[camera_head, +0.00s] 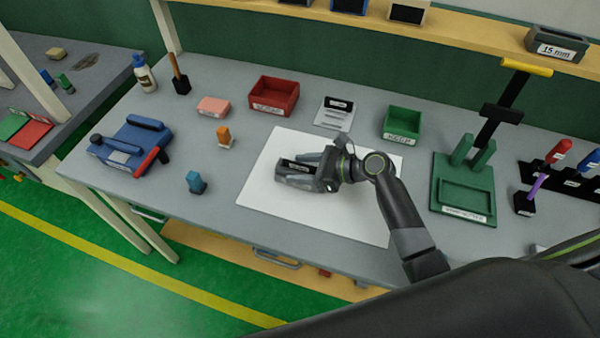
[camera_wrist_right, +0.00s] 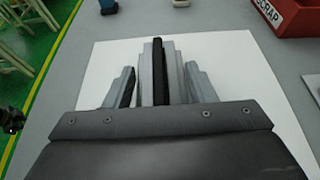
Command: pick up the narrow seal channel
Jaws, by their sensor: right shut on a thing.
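My right gripper (camera_head: 300,176) is low over the white mat (camera_head: 262,205) in the middle of the bench. In the right wrist view its grey fingers (camera_wrist_right: 158,85) are shut on a thin black strip (camera_wrist_right: 158,62), which looks like the narrow seal channel. In the head view the dark piece (camera_head: 300,163) shows only in part between the fingers. I cannot tell whether it touches the mat. Grey stepped pieces (camera_wrist_right: 121,88) show on either side in the wrist view.
A green fixture (camera_head: 463,190) stands to the right. A blue device (camera_head: 130,147) is at the left. The mat's front-left area is clear.

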